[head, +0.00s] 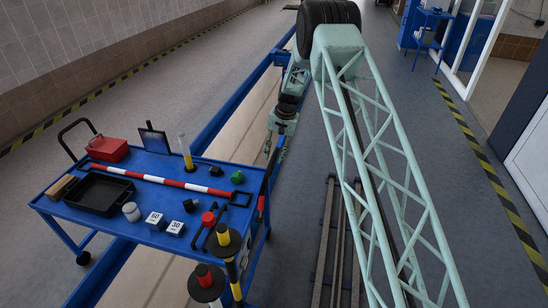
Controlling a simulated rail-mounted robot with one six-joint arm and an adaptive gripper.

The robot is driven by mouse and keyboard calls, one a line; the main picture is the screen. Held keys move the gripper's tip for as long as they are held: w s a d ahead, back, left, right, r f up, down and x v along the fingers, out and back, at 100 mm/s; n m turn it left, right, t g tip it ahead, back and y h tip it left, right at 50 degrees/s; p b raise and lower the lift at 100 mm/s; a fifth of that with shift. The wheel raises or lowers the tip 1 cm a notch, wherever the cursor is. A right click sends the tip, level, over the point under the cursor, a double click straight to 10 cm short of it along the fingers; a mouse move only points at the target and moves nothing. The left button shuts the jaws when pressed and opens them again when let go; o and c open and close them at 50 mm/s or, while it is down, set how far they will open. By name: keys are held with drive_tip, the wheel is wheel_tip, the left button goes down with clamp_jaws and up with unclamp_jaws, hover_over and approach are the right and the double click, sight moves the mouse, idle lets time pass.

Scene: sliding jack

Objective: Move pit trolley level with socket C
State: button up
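A blue trolley (150,163) stands at the left over the pale pit strip between blue rails. I take it to be the pit trolley. It carries tools and has a black handle at its far left and a dark bar at its right side. My mint-green arm reaches down beyond the trolley's right end. My gripper (270,147) is small and partly hidden at the arm's lower end, near the dark bar. I cannot tell whether it touches the bar, or whether its fingers are open or shut. I cannot make out any socket marked C.
The trolley top holds a red box (108,149), a black tray (98,193), a red-and-white bar (160,180) and weights (154,220). Blue rail (235,100) runs into the distance. Grey floor at left is clear.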

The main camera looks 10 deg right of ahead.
drive_tip(key=shift+f, duration=0.25)
clamp_jaws()
idle(0.3)
